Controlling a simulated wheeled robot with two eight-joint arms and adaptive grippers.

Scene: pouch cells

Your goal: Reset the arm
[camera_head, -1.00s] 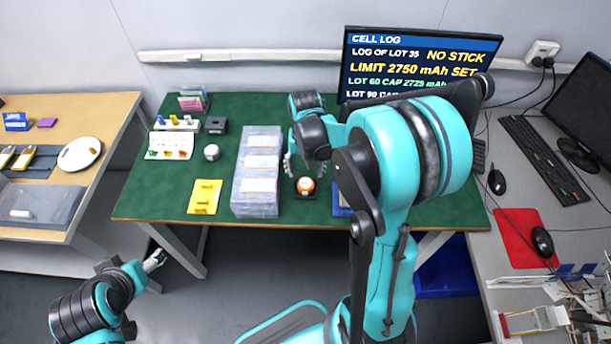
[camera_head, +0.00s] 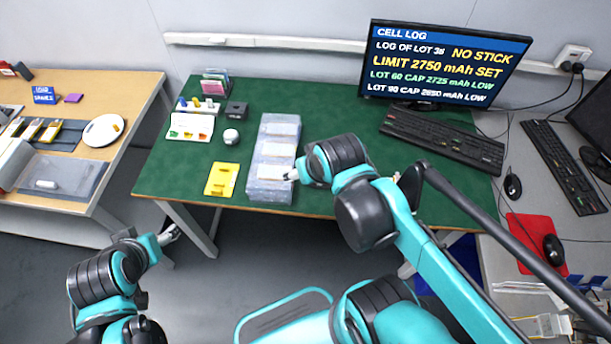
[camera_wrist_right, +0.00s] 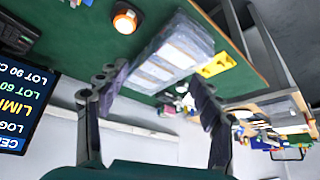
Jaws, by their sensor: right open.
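My right arm reaches over the front of the green table (camera_head: 330,112). My right gripper (camera_head: 291,175) shows only in part, in front of or over the right side of the clear boxes with white labels (camera_head: 269,195); whether it touches them I cannot tell. In the right wrist view its two fingers (camera_wrist_right: 155,82) stand wide apart with nothing between them. My left gripper (camera_head: 170,233) hangs low at the left, off the front edge of the table, and looks empty; its jaw opening is too small to judge.
An orange-topped round thing (camera_wrist_right: 126,18) shows in the right wrist view. A wooden table (camera_head: 125,86) stands left.

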